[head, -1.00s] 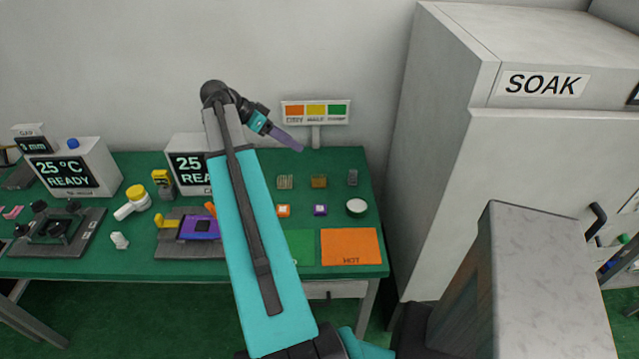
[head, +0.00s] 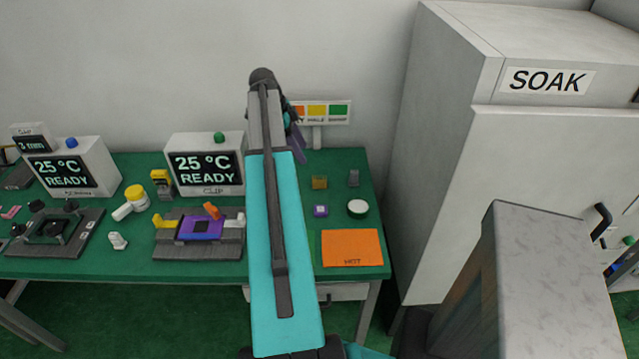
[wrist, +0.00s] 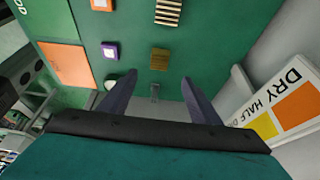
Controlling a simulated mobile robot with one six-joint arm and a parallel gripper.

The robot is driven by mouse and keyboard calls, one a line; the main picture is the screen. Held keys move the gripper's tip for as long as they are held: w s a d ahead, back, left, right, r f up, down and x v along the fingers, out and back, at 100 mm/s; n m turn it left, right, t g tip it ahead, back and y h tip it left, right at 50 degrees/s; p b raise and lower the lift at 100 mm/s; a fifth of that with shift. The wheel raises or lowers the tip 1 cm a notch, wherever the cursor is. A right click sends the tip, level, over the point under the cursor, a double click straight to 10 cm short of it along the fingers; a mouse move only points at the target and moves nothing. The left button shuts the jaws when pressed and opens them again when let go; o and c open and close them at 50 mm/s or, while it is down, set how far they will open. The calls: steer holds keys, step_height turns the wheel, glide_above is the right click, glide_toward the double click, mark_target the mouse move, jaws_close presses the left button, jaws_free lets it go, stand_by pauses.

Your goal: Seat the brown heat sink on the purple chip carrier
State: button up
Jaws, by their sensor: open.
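The brown heat sink (head: 319,182) is a small ribbed block on the green table, right of my arm. In the wrist view the brown heat sink (wrist: 159,60) lies just beyond the fingertips, about midway between them. My gripper (wrist: 158,77) is open and empty, above the table. In the head view my gripper (head: 298,147) is partly hidden behind my arm. The purple chip carrier (head: 186,228) sits in a dark fixture left of my arm, with a dark square in its middle. An orange lever and yellow and white end pieces stand around it.
A striped block (wrist: 168,12) also shows in the wrist view. The soak cabinet (head: 440,150) borders the right side.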

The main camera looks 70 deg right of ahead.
steer(key=p, duration=0.2)
glide_above(319, 180)
steer(key=w, duration=0.3)
steer(key=shift+s+a+f, duration=0.1)
steer(key=shift+a+f, duration=0.1)
steer(key=shift+f, duration=1.8)
steer(key=shift+s+a+f, duration=0.1)
steer(key=shift+a+f, duration=0.05)
steer(key=shift+f, duration=1.85)
steer(key=shift+p+x, duration=0.95)
steer(key=shift+x, duration=0.25)
steer(key=shift+p+x, duration=0.4)
steer(key=shift+x, duration=0.95)
steer(key=shift+s, duration=0.1)
steer(key=c, duration=1.2)
steer(key=shift+o, duration=0.2)
steer(key=shift+r, duration=0.25)
